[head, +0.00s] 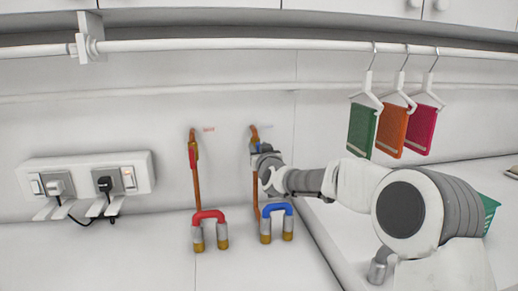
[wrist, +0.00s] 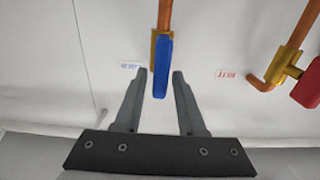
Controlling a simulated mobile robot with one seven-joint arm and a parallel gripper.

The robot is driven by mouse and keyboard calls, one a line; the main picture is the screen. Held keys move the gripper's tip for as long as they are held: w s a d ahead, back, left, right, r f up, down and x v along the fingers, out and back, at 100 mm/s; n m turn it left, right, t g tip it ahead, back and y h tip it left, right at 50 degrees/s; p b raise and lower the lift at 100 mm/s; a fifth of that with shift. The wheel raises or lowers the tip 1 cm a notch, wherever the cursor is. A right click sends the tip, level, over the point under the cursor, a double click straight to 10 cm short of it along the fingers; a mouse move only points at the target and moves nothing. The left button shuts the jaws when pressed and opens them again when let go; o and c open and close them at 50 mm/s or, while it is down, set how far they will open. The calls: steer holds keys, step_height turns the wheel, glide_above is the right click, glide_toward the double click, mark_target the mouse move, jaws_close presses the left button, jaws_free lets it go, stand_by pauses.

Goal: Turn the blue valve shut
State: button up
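The blue valve handle (wrist: 161,70) sits on a yellow-brass valve body (wrist: 154,43) on a copper pipe (wrist: 165,12) at the wall. In the wrist view the handle runs in line with the pipe. My gripper (wrist: 160,72) is open, with one finger on each side of the handle's free end and visible gaps on both sides. In the head view my gripper (head: 264,160) is up at the valve and hides most of it; only a little blue (head: 257,147) shows.
A red-handled valve (wrist: 308,88) on another copper pipe stands beside it; it also shows in the head view (head: 192,157). Below are red (head: 208,215) and blue (head: 277,208) U-shaped pieces. A socket panel (head: 88,180) with plugs is at left. Hanging cloths (head: 391,130) are at upper right.

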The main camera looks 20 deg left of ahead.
jaws_close()
steer(key=m+b, duration=0.2)
steer(key=b, duration=0.1)
steer(key=shift+w+d+f+m, duration=0.15)
steer(key=shift+d+f+m, duration=0.1)
steer(key=shift+m, duration=0.15)
steer(key=m+b, duration=0.3)
steer(key=m, duration=0.2)
steer(key=f+m+b, duration=0.1)
steer(key=m+b, duration=0.3)
steer(key=m, duration=0.1)
steer(key=d+m+b, duration=0.1)
steer(key=m+b, duration=0.3)
steer(key=m, duration=0.1)
steer(key=shift+w+d+f, duration=0.1)
steer(key=shift+w+f, duration=0.1)
steer(key=shift+w, duration=0.15)
steer(key=shift+m, duration=0.3)
